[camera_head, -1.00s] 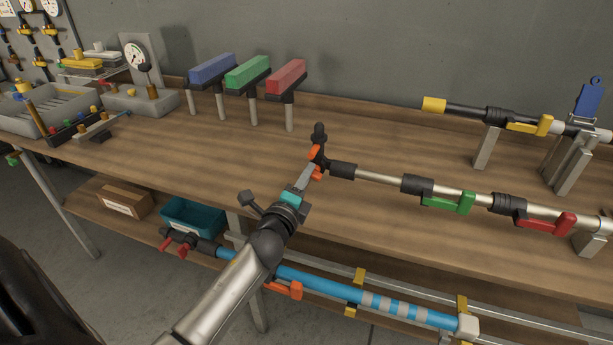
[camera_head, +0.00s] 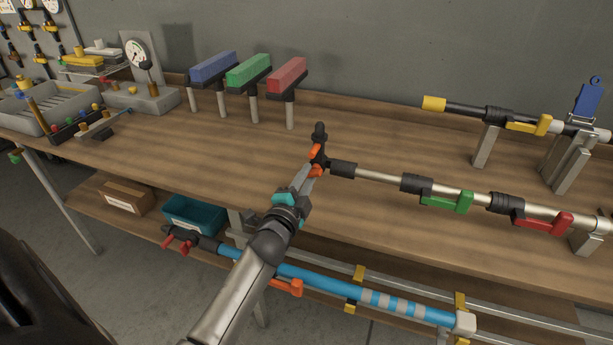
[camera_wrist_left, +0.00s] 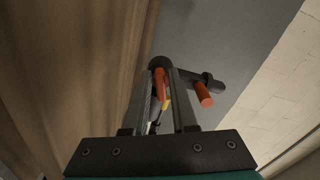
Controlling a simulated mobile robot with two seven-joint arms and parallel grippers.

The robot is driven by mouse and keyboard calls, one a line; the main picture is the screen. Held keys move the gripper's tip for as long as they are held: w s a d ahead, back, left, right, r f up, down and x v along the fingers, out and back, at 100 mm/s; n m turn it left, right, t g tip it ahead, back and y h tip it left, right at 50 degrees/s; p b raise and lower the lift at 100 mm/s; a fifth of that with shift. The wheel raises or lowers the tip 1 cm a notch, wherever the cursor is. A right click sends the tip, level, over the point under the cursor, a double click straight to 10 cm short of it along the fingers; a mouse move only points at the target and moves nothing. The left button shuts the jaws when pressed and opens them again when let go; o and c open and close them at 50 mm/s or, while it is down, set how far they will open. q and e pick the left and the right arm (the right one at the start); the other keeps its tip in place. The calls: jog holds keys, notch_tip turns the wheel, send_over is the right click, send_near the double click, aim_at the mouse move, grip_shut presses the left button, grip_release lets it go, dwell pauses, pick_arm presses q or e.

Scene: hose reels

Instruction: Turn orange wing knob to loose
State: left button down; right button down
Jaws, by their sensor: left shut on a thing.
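The orange wing knob (camera_head: 316,171) sits at the left end of a pole with black fittings, at the middle of the bench. A black stub (camera_head: 320,131) stands up beside it. My left gripper (camera_head: 308,172) comes up from below and is shut on the lower part of the knob. In the left wrist view one orange wing (camera_wrist_left: 159,84) lies between the two fingers, and another orange piece (camera_wrist_left: 204,94) sticks out to the right of them. The fingers partly hide the knob. My right gripper is not in view.
The pole carries a green lever (camera_head: 447,203) and a red lever (camera_head: 543,222) to the right. Blue, green and red blocks (camera_head: 287,73) stand on posts behind. A blue pole (camera_head: 330,281) lies below the bench front. The bench top (camera_head: 230,160) left of the knob is clear.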

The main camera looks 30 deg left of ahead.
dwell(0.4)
pick_arm(q)
jog(key=c, duration=0.9)
grip_release()
jog(key=p+v, duration=0.1)
jog(key=v, duration=1.4)
jog(key=shift+s, duration=0.2)
jog(key=shift+a+n, duration=0.1)
jog(key=shift+n, duration=0.2)
